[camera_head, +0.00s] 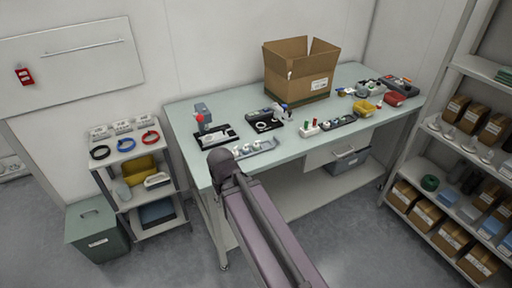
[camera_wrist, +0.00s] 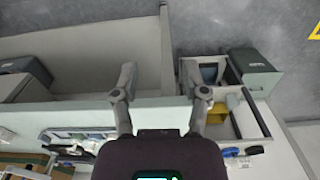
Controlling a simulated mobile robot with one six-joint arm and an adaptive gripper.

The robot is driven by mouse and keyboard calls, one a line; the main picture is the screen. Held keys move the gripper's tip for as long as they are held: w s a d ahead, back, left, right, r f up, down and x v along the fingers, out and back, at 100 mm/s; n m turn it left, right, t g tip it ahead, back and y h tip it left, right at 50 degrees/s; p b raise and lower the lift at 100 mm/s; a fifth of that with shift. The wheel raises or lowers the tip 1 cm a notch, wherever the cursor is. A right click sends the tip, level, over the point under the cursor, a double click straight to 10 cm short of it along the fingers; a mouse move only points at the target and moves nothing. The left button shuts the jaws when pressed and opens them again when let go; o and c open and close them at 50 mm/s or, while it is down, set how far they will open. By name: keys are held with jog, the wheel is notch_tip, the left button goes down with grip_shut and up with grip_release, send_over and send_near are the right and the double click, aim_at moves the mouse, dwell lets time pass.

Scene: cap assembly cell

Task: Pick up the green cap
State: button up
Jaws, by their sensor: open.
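In the head view a small green piece (camera_head: 315,121), which looks like the green cap, stands on a white holder (camera_head: 308,131) near the table's front edge, beside a red piece (camera_head: 306,123). It is too small to make out in detail. My gripper (camera_wrist: 158,76) is open in the wrist view, its two fingers apart with nothing between them. I cannot make out a green cap in the wrist view. In the head view my arm reaches up to the table's front left, and its fingers cannot be made out there.
The table (camera_head: 185,112) carries a cardboard box (camera_head: 298,78), a tray of white pieces (camera_head: 255,148), a yellow bin (camera_head: 364,108) and a red bin (camera_head: 395,99). A small rack (camera_head: 130,158) and a lidded green bin (camera_head: 95,230) stand at left. Stocked shelves (camera_head: 452,160) stand at right.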

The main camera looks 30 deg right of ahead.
jog(key=o, duration=0.3)
jog(key=shift+w, duration=0.1)
jog(key=shift+o, duration=0.7)
jog(key=shift+w+d+r, duration=0.1)
jog(key=shift+w+d, duration=0.1)
jog(key=shift+w, duration=0.05)
jog(key=w+d+r+m+t+h+p, duration=0.1)
jog(key=w+d+r+m+p, duration=0.2)
jog(key=w+d, duration=0.6)
jog(key=w+d+r+m+t+h+p, duration=0.2)
jog(key=w+d+r+m+p, duration=0.2)
jog(key=w+d, duration=0.6)
jog(key=shift+w+r+m+p, duration=0.3)
jog(key=shift+w+r+m, duration=0.7)
jog(key=shift+m, duration=0.1)
jog(key=shift+f, duration=0.25)
